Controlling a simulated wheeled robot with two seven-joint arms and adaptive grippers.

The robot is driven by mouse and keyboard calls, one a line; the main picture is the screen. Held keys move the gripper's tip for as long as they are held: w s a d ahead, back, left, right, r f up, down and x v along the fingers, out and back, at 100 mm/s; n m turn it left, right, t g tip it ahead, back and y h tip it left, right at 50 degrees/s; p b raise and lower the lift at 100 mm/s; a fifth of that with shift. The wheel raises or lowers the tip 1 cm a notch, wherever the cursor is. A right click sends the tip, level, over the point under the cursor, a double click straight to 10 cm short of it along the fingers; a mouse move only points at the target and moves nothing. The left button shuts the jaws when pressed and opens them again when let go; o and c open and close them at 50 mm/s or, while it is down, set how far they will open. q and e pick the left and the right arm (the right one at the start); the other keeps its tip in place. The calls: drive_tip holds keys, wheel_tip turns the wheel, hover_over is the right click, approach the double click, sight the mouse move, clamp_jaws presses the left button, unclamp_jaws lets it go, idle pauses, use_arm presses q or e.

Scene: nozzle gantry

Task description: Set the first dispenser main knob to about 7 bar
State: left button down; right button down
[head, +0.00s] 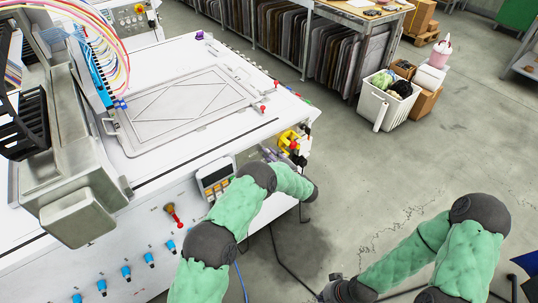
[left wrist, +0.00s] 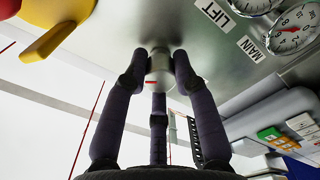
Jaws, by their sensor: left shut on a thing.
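In the left wrist view, the three dark fingers of my left gripper (left wrist: 158,85) are closed around a small metal knob (left wrist: 158,62) on a grey panel. The knob carries a short red mark. A round gauge (left wrist: 293,32) with a red needle sits at the upper right, beside the label MAIN (left wrist: 254,48); its reading is too small to tell. The label LIFT (left wrist: 215,14) is beside another gauge, cut by the top edge.
A yellow part with a red button (left wrist: 45,38) stands out close to the left of my left gripper. A keypad (left wrist: 275,140) is at its lower right. In the head view, the white machine table (head: 165,170) fills the left. The floor at the right is mostly clear.

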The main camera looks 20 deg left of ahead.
use_arm(q)
drive_tip(key=shift+w+d+r, duration=0.15)
drive_tip(key=shift+w, duration=0.05)
drive_tip(key=c, duration=1)
unclamp_jaws()
drive_tip(key=shift+w, duration=0.1)
drive_tip(key=shift+f, duration=0.2)
drive_tip(key=v, duration=1.2)
